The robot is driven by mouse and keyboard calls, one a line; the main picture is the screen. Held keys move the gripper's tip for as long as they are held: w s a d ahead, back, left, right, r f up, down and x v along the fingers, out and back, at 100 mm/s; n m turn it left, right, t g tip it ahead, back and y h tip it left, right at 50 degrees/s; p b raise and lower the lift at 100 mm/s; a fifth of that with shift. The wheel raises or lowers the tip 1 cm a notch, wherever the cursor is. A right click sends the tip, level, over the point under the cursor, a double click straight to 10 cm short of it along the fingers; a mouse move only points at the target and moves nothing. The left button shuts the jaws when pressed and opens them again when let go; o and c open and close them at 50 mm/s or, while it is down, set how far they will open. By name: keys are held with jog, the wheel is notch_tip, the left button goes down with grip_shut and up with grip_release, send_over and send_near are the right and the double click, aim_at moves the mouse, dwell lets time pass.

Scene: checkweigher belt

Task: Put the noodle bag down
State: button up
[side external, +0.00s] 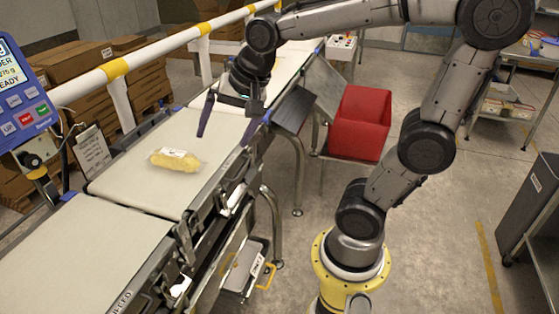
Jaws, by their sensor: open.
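The noodle bag (176,160), a clear bag with yellow contents and a white label, lies flat on the pale belt (135,185). My gripper (227,134) is above the belt, to the right of the bag and apart from it. Its two dark fingers are spread wide, with nothing between them.
A red bin (359,123) stands to the right of the conveyor, beside a dark sloped plate (293,108). A white and yellow rail (165,45) runs along the belt's far side. A blue display panel (22,95) stands at the left. The belt around the bag is clear.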

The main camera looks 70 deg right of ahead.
jog(key=s+a+f+n, duration=0.1)
jog(key=s+n, duration=0.5)
jog(key=s+a+f+n, duration=0.1)
jog(key=s+n, duration=0.5)
jog(key=shift+s+a+f+n, duration=0.15)
jog(key=shift+a+f+n, duration=0.15)
jog(key=shift+a+f, duration=0.1)
dwell(4.2)
